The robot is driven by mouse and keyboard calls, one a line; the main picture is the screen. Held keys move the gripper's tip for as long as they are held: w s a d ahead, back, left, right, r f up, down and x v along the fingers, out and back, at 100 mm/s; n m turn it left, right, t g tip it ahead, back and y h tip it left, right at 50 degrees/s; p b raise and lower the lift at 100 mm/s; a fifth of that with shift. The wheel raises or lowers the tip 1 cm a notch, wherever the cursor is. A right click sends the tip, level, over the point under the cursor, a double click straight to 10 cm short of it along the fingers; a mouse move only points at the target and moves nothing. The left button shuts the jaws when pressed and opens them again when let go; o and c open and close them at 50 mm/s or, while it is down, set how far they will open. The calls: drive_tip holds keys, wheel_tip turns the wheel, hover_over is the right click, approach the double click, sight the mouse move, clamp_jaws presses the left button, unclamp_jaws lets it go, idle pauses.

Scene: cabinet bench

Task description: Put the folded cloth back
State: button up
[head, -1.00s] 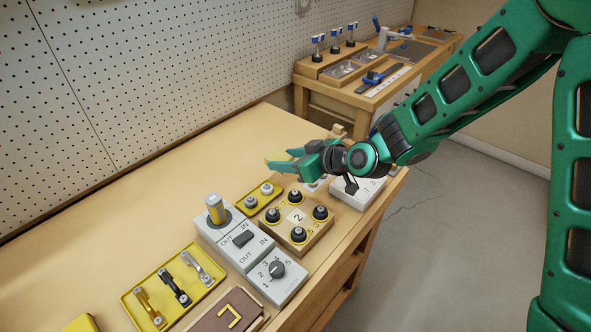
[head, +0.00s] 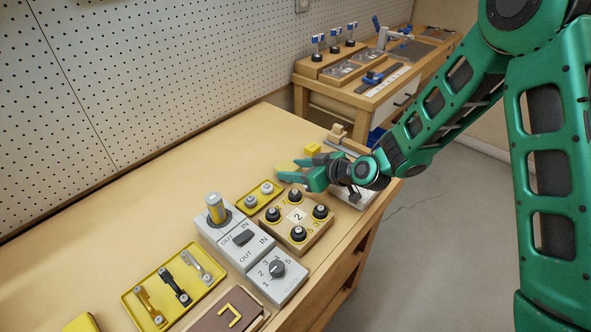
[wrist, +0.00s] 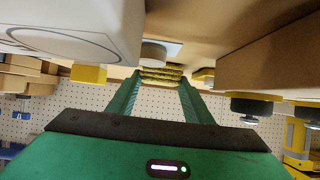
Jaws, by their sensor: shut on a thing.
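The folded cloth is yellow. The fingers and wrist hide part of the cloth. I cannot tell whether it touches the bench top.
A yellow block (head: 313,149) stands just beyond my gripper. A yellow tray with grey knobs (head: 250,202) and a wooden block with black knobs (head: 281,226) are close on the near side. A white box (head: 350,196) sits under my wrist. The bench top (head: 200,165) at left is clear.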

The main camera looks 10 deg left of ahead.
drive_tip(key=o, duration=1.1)
drive_tip(key=v, duration=1.2)
drive_tip(key=shift+r, duration=0.1)
